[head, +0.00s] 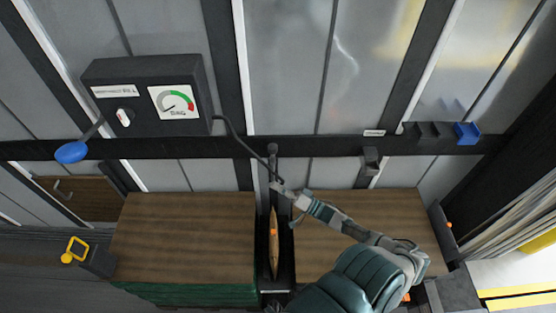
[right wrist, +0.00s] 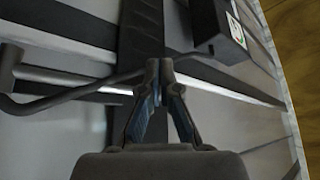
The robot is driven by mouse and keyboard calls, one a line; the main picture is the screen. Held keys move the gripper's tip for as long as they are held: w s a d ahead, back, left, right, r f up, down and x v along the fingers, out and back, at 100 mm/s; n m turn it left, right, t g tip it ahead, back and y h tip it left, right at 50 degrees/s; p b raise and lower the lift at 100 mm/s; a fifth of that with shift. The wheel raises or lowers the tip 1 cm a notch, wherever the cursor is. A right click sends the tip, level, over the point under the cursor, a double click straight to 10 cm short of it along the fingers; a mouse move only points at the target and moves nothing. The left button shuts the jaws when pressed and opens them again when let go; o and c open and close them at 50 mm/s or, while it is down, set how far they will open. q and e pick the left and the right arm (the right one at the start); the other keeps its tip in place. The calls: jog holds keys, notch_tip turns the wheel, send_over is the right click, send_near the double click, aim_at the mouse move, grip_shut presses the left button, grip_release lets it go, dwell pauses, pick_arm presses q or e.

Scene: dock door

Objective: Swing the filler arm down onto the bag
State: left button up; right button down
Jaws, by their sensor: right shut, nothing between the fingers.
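The bag (head: 273,245) is a narrow brown strip, standing in the dark gap between two wood-topped loads. The filler arm (head: 273,165) looks like the dark upright piece at the wall above this gap, where a thin hose comes down. My right gripper (head: 284,190) is shut and empty beside the lower end of that piece, above the bag's far end. I cannot tell if it touches. In the right wrist view its closed fingertips (right wrist: 165,66) are in front of a dark post, with a bent dark bar (right wrist: 60,97) to the left. My left gripper is not in view.
A dark gauge box (head: 150,95) with a blue-ended lever (head: 72,152) is on the panelled wall; the hose (head: 240,137) runs from it. Wood-topped loads (head: 185,235) flank the gap. A small blue holder (head: 466,133) is on the rail at right.

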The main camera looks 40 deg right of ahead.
jog(key=shift+d+v, duration=0.25)
jog(key=shift+v, duration=5.95)
jog(key=m+g+h, duration=0.3)
jog(key=m, duration=0.5)
send_near(273, 170)
jog(key=d+r, duration=0.3)
jog(key=r, duration=0.1)
jog(key=b+x, duration=0.1)
jog(key=x, duration=0.9)
jog(key=shift+d, duration=0.1)
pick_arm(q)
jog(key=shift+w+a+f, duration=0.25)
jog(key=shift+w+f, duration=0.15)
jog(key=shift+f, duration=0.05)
pick_arm(e)
jog(key=shift+d, duration=0.1)
